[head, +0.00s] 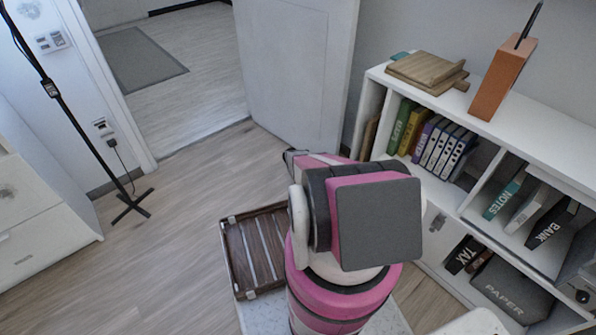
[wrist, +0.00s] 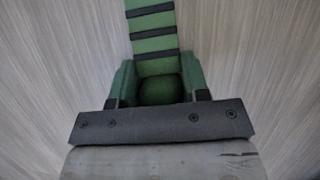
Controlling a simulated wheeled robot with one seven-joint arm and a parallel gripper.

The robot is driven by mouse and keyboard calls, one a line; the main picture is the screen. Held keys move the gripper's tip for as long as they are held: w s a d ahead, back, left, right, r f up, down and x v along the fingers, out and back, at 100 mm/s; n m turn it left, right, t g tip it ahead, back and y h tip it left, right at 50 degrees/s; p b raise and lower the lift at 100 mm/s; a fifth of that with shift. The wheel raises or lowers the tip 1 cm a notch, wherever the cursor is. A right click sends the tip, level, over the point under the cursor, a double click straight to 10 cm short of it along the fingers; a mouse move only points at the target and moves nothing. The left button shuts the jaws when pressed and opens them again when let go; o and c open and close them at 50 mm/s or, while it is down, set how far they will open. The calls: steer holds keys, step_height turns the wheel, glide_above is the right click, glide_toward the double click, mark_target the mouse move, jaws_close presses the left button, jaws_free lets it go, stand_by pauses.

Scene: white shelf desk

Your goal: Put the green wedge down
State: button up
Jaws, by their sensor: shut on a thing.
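The green wedge (wrist: 154,45) shows in the wrist view as a long green piece with dark cross stripes, reaching from between the fingers to the top edge. My gripper (wrist: 161,80) is shut on it, with one finger at each side. The wedge is over the wood floor; its height above the floor is hard to tell. In the head view my arm covers the gripper, and the wedge is not visible there.
A pale door (head: 290,70) stands open beside the doorway. A white shelf desk (head: 455,190) with books is at the right. A brown slatted tray (head: 228,262) lies left of my arm. A black stand (head: 130,203) and white drawers (head: 40,215) are at the left. Floor between is clear.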

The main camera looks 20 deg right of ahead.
steer(key=shift+f, duration=0.25)
steer(key=o, duration=1)
steer(key=shift+o, duration=0.2)
steer(key=s+a+r+m, duration=0.3)
steer(key=s+a+r, duration=0.1)
steer(key=r, duration=0.6)
steer(key=s+a+r+m+y, duration=0.1)
steer(key=s+a+r+m, duration=0.15)
steer(key=r, duration=0.65)
steer(key=s+a+r+m, duration=0.3)
steer(key=s+a+r, duration=0.2)
steer(key=r, duration=0.5)
steer(key=s+a+r+m+y, duration=0.1)
steer(key=s+a+r+m, duration=0.3)
steer(key=s+r, duration=0.3)
steer(key=s+a+r+m+g+y, duration=0.1)
steer(key=s+a+r+m, duration=0.3)
steer(key=s+r, duration=0.4)
steer(key=s+a+r+m+g+y, duration=0.1)
steer(key=s+a+r+m, duration=0.3)
steer(key=r, duration=0.6)
steer(key=s+m, duration=0.2)
steer(key=s, duration=0.1)
steer(key=shift+s+m, duration=0.25)
steer(key=shift+m, duration=0.1)
